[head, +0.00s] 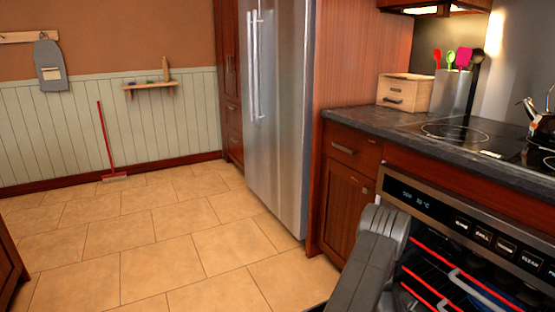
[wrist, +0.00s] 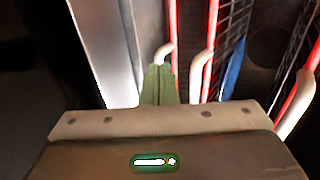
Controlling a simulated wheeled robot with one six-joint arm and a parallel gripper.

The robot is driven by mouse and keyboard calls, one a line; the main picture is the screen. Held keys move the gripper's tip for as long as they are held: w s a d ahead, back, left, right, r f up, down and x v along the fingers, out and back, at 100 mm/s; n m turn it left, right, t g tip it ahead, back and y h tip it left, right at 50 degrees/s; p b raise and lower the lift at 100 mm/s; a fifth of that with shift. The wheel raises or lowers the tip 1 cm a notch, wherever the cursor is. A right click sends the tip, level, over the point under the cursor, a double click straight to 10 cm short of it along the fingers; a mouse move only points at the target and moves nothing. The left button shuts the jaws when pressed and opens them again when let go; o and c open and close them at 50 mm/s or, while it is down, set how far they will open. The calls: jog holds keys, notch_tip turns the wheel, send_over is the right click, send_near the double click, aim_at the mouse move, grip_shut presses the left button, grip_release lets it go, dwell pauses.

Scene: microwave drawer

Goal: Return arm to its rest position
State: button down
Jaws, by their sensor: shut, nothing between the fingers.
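In the wrist view, the two greenish fingers of my gripper (wrist: 158,84) are together and hold nothing. Pale curved rods and red bars of the oven racks (wrist: 212,30) show beyond the fingertips. I cannot tell whether the fingers touch them. In the head view, a grey part of my arm stands in front of the oven (head: 450,215) at the lower right. My gripper cannot be made out there. The oven front is open, with red-edged racks and something blue inside.
The countertop (head: 400,120) with a cooktop (head: 458,131) runs above the oven. A wooden bread box (head: 404,93) and a utensil holder (head: 454,92) stand on it. The steel fridge (head: 280,110) is left of the cabinet. The tiled floor (head: 150,245) at left is mostly clear; a red broom (head: 106,140) leans far back.

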jog(key=s+a+b, duration=0.1)
jog(key=s+a, duration=0.2)
jog(key=a, duration=0.3)
jog(key=shift+s+a, duration=0.1)
jog(key=shift+a, duration=0.05)
